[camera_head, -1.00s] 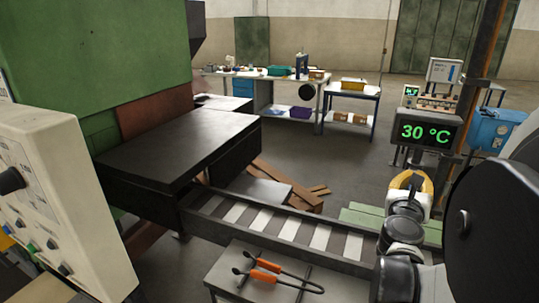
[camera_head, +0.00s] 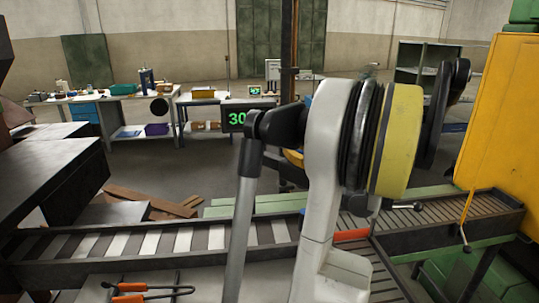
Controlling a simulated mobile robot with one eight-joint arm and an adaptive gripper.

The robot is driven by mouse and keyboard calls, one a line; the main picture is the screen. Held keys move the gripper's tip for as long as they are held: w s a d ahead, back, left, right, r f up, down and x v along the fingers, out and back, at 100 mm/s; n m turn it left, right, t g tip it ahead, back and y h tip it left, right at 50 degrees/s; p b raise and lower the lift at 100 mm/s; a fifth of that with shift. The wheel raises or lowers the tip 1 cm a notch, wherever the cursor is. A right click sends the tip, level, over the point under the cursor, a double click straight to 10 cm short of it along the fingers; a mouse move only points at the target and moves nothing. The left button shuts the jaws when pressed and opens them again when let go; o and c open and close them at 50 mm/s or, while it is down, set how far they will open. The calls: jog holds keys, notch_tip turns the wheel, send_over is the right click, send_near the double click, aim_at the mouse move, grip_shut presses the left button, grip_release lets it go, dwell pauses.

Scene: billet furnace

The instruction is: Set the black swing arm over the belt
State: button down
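The belt (camera_head: 128,243), a low conveyor with alternating light and dark slats, runs across the lower part of the view. A ribbed section (camera_head: 445,215) carries on to the right, and another ribbed run comes toward me at the lower right. I cannot pick out a black swing arm with certainty; my own arm hides the middle of the conveyor. A short orange-red piece (camera_head: 350,236) shows beside my arm at the conveyor's edge. My arm's white link and black-and-yellow joint fill the centre right. I cannot make out my gripper's fingers.
A yellow machine panel (camera_head: 510,120) stands close on the right, with a thin yellow lever (camera_head: 467,217) below. Orange-handled tongs (camera_head: 130,293) lie at the lower left. A dark furnace table (camera_head: 45,180) is at left.

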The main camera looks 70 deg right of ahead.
jog(key=shift+s+d+n+t+y, duration=0.15)
jog(key=shift+d+n+y, duration=0.3)
jog(key=shift+d+y, duration=0.2)
jog(key=shift+s+d+n+t+y, duration=0.15)
jog(key=shift+d+n+y, duration=0.35)
jog(key=shift+y, duration=0.25)
jog(key=c, duration=1.5)
grip_release()
jog(key=shift+d, duration=0.15)
jog(key=s, duration=0.4)
jog(key=s+a, duration=0.1)
jog(key=s, duration=0.3)
jog(key=s+a, duration=0.1)
jog(key=s, duration=0.3)
jog(key=shift+w, duration=0.1)
